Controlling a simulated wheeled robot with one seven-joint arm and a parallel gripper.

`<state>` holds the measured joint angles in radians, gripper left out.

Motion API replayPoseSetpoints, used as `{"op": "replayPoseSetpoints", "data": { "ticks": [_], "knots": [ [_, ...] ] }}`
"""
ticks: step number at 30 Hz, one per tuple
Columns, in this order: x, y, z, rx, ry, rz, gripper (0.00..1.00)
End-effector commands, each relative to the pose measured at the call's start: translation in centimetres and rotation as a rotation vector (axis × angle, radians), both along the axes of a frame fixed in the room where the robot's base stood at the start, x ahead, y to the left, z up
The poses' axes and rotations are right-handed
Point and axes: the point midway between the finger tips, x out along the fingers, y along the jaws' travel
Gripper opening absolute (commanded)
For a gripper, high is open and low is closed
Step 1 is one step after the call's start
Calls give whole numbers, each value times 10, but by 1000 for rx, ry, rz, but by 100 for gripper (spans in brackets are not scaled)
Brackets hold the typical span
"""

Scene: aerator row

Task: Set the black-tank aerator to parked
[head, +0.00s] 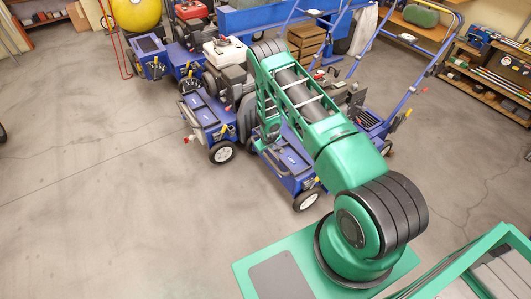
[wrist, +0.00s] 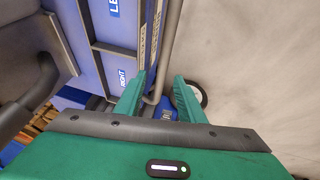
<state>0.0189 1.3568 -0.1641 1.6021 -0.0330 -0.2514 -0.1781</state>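Several blue aerators stand in a row in the head view. One aerator (head: 288,178) sits under my arm, which hides its upper part, so I cannot tell its tank colour. In the wrist view a blue panel (wrist: 88,72) carries "LEFT" and "RIGHT" labels and a lettered strip. A grey bent rod (wrist: 171,50) runs down beside this panel. My gripper (wrist: 160,88) is open, its green fingers apart, with the rod's lower bend showing between them. I cannot tell whether the fingers touch it. No black tank is clearly visible.
A neighbouring aerator with a white tank (head: 225,50) stands left of my arm. Another aerator (head: 371,122) stands to the right. A wheel (wrist: 192,98) shows beyond the right finger. Shelves (head: 490,75) line the right side. Floor in front of the row is clear.

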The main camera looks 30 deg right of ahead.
Motion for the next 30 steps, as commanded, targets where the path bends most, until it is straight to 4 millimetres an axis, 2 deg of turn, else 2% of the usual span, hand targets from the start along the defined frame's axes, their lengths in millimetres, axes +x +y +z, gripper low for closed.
{"op": "replayPoseSetpoints", "data": {
  "ticks": [3,7,26,30],
  "knots": [
    [-6,2,16,-1,-1,0,36],
    [-10,3,26,-1,-1,0,36],
    [-13,3,31,-2,0,-1,36],
    [-10,-1,48,-4,1,-13,36]
  ]
}}
